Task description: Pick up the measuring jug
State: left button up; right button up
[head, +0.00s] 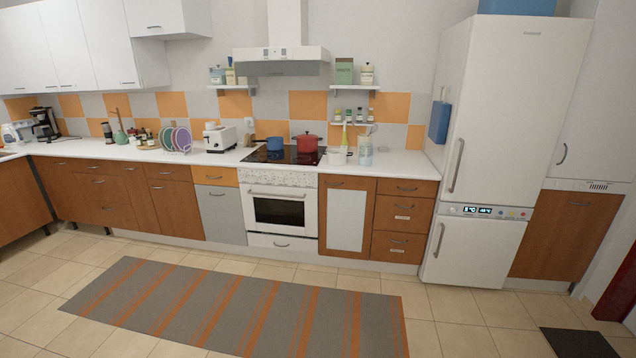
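A tall clear vessel (365,152) that looks like the measuring jug stands upright on the white counter, to the right of the stove. It is small and far off, so its markings and handle cannot be made out. A white pot or jug-like container (337,156) stands just left of it, and I cannot tell for sure which of the two is the measuring jug. Neither of my grippers is in view.
A red pot (307,143) and a blue pot (275,143) sit on the black cooktop. A toaster (221,138) and dish rack (176,140) stand farther left. A striped rug (250,308) lies before the cabinets. The fridge (503,130) bounds the counter's right end.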

aim_at(366, 155)
jog(key=i, duration=1.6)
jog(key=i+j+z, duration=0.1)
jog(key=i+z, duration=0.25)
jog(key=i, duration=0.2)
jog(key=i+j+z, duration=0.35)
jog(key=i, duration=0.25)
jog(key=i+j+z, duration=0.35)
jog(key=i, duration=0.15)
